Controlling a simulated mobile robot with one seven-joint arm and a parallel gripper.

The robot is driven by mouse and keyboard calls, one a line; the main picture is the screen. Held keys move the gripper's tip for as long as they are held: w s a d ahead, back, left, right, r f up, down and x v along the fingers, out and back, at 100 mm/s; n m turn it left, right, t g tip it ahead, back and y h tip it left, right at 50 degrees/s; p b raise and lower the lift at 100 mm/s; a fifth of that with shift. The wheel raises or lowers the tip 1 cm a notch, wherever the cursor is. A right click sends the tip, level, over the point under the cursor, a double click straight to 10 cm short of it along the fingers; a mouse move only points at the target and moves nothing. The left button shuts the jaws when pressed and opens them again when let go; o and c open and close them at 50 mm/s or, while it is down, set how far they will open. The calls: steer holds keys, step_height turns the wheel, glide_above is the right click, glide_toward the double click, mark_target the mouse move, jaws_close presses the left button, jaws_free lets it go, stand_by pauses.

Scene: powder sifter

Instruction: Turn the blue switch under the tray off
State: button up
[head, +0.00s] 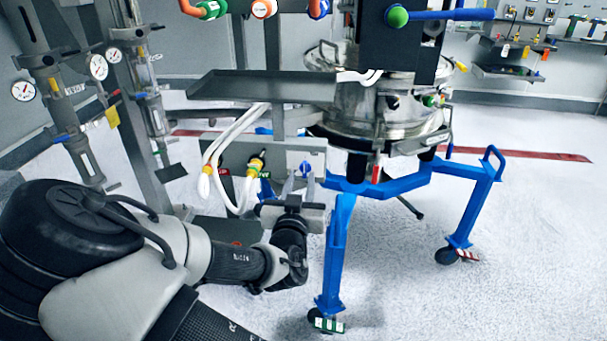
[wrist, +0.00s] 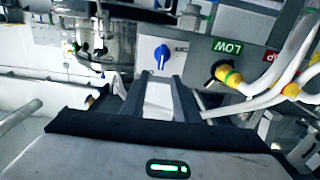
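The blue switch (head: 305,168) is a small knob on the front of a grey box (head: 285,155) under the dark flat tray (head: 262,88). In the wrist view the blue switch (wrist: 162,56) sits on a pale square plate, its handle roughly upright in the picture. My gripper (head: 297,180) is in front of the box, just below and beside the switch in the head view. In the wrist view the two fingers of my gripper (wrist: 160,82) are apart with nothing between them. The switch shows just past their tips. Whether the fingers touch the box is unclear.
White hoses with yellow fittings (head: 256,163) come out of the box left of the switch. A blue wheeled frame (head: 340,240) carries the steel sifter (head: 385,110) at right. Floor is open at far right.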

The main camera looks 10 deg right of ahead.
mark_target(304, 164)
steer(key=shift+x, duration=2.8)
jaws_close()
